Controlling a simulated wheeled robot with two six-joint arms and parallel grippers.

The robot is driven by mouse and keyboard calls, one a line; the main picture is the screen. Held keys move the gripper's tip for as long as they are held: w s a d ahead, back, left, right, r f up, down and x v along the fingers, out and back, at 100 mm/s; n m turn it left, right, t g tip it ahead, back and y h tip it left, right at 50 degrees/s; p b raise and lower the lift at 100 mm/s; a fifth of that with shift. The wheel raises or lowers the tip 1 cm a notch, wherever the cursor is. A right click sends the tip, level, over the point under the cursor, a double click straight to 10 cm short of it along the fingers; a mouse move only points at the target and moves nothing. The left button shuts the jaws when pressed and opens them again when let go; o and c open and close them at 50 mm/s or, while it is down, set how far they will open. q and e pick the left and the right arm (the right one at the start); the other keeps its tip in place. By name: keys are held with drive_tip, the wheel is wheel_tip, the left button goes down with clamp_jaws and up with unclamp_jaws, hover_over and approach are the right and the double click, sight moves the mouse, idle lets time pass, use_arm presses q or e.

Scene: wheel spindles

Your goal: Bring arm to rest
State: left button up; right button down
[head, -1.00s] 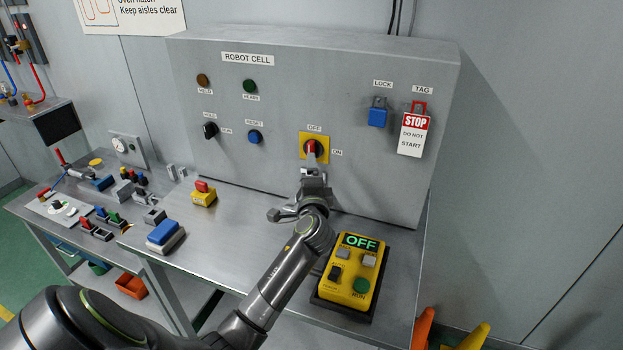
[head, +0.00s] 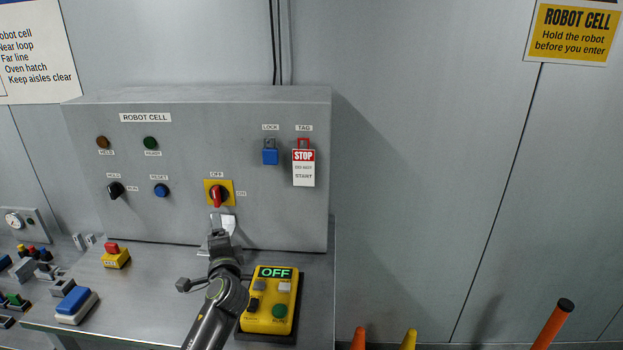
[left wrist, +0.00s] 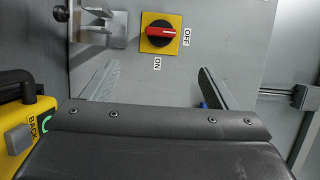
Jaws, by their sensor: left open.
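My left gripper (head: 222,222) is in front of the panel, just below the rotary switch in the head view. Its two fingers stand apart in the left wrist view (left wrist: 158,72), with nothing between them but the grey panel. The rotary switch has a red handle (head: 217,195) on a yellow plate; the handle points to OFF. It also shows in the left wrist view (left wrist: 160,33), beyond the fingertips and clear of them. My left arm (head: 215,315) reaches up from the bottom edge. My right gripper is in no view.
A yellow pendant (head: 268,312) with an OFF display stands close right of my left arm. A blue padlock (head: 270,155) and a STOP tag (head: 303,170) hang on the panel (head: 200,130). A red-topped yellow button box (head: 116,258) and a blue block (head: 73,302) are at the left.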

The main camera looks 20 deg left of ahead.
use_arm(q)
drive_tip(key=s+f+n+g+h, duration=0.1)
drive_tip(key=s+f+n+g, duration=0.25)
drive_tip(key=s+f, duration=0.5)
drive_tip(key=s+f+n+g+h, duration=0.2)
drive_tip(key=s+f+n+g, duration=0.3)
drive_tip(key=s, duration=0.6)
drive_tip(key=s+d+f+n+g+h, duration=0.15)
drive_tip(key=s+d, duration=0.25)
drive_tip(key=s, duration=0.6)
drive_tip(key=s+d+f+n+g+h, duration=0.1)
drive_tip(key=s+d+f+n+h, duration=0.2)
drive_tip(key=s, duration=0.8)
wheel_tip(320, 180, down, 28)
drive_tip(key=m+g+b, duration=0.1)
drive_tip(key=g+b, duration=0.1)
drive_tip(key=b, duration=0.2)
drive_tip(key=s+d+f+h+b, duration=0.1)
drive_tip(key=s+f+b, duration=0.2)
drive_tip(key=s+f, duration=1.2)
wheel_tip(320, 180, down, 4)
drive_tip(key=shift+d+r+g, duration=0.15)
drive_tip(key=shift+g, duration=0.25)
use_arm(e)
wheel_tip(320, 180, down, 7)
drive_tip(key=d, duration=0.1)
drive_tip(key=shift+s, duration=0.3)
